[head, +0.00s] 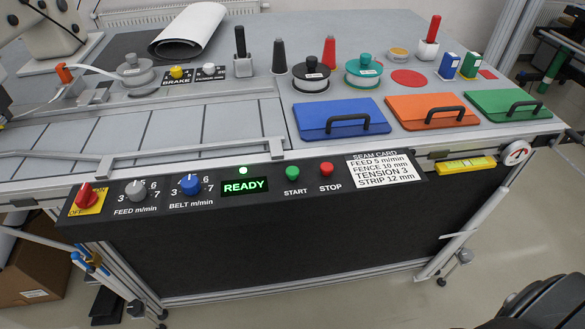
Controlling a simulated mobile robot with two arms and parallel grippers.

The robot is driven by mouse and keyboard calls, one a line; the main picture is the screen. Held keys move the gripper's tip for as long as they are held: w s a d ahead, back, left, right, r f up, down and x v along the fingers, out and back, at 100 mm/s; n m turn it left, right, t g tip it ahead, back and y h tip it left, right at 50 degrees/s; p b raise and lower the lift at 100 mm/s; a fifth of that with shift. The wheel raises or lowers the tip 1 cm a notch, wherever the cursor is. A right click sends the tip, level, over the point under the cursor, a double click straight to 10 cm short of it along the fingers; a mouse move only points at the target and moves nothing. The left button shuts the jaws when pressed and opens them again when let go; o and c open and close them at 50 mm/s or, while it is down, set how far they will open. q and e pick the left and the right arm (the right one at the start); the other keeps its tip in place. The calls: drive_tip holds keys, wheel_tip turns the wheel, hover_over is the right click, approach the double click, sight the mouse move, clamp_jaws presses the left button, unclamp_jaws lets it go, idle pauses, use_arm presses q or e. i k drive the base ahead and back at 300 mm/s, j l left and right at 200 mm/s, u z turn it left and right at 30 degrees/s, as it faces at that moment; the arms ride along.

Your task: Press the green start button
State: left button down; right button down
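The green start button (292,173) sits on the black control panel (240,207) along the table's front edge, above the label START. It stands clear, with nothing touching it. The red stop button (326,169) is just to its right. A display (244,187) left of the start button reads READY in green, with a lit green lamp (243,170) above it. Neither of my grippers shows. A dark rounded part, which looks like my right arm, shows at the bottom right corner, far from the button.
Left on the panel are a red switch (86,194), the feed knob (136,190) and the blue belt knob (189,183). A white seam card (380,170) is right of the stop button. Blue (342,119), orange (432,111) and green (507,105) handled lids lie behind. Space before the panel is free.

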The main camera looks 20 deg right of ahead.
sight(291, 172)
drive_tip(key=i+j+z, duration=0.15)
drive_tip(key=i+j, duration=0.6)
drive_tip(key=z, duration=1.45)
